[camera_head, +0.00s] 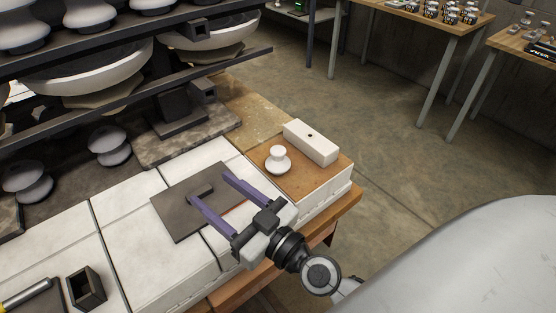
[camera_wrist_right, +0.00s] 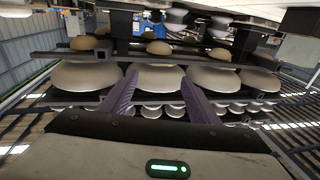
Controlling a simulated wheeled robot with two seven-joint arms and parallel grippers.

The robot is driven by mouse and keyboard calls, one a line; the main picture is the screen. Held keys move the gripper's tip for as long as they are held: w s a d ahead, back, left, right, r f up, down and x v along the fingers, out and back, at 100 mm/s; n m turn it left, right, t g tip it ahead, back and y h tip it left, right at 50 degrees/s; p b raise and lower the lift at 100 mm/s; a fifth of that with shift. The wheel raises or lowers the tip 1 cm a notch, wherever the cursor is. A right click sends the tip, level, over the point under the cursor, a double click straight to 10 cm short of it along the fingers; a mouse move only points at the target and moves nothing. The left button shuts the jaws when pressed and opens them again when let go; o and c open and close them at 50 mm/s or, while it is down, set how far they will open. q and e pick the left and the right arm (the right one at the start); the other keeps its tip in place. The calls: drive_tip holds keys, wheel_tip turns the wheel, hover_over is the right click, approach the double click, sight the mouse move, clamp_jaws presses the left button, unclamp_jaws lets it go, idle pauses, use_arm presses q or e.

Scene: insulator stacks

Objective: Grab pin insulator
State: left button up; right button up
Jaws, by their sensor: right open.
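A small white pin insulator (camera_head: 278,161) with a round knob on a wider disc stands upright on a brown board (camera_head: 254,180) near the table's right end. My right gripper (camera_head: 210,188) is open, its two purple fingers pointing left over a dark flat plate (camera_head: 180,222). It is left of and nearer than the small insulator, and apart from it. The fingers hold nothing. In the right wrist view my right gripper (camera_wrist_right: 160,75) also shows open, facing rows of insulators on racks. The small insulator cannot be made out there. My left gripper is not in view.
Larger grey-white insulators (camera_head: 109,146) stand at left, below dark rack rails (camera_head: 130,86) holding big discs. A small dark open box (camera_head: 86,288) is at front left. White blocks make the work surface.

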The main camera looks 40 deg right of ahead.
drive_tip(key=w+d+m+t+h, duration=0.1)
drive_tip(key=w+d+m+h, duration=0.3)
drive_tip(key=d+h, duration=0.45)
drive_tip(key=m+g+h, duration=0.4)
drive_tip(key=m+h, duration=0.1)
approach(278, 157)
drive_tip(key=shift+x, duration=1.25)
drive_tip(key=w, duration=0.1)
drive_tip(key=w+d, duration=0.2)
drive_tip(key=shift+d+f+g+y, duration=0.15)
drive_tip(key=shift+f+g+y, duration=0.1)
drive_tip(key=shift+f+g, duration=0.1)
drive_tip(key=b+x, duration=0.1)
drive_tip(key=x, duration=0.4)
drive_tip(key=shift+w+f+b, duration=0.2)
drive_tip(key=shift+w+b, duration=0.1)
drive_tip(key=shift+b, duration=0.1)
drive_tip(key=shift+w+d, duration=0.15)
drive_tip(key=shift+w, duration=0.05)
drive_tip(key=shift+c, duration=0.3)
drive_tip(key=shift+r, duration=0.15)
clamp_jaws()
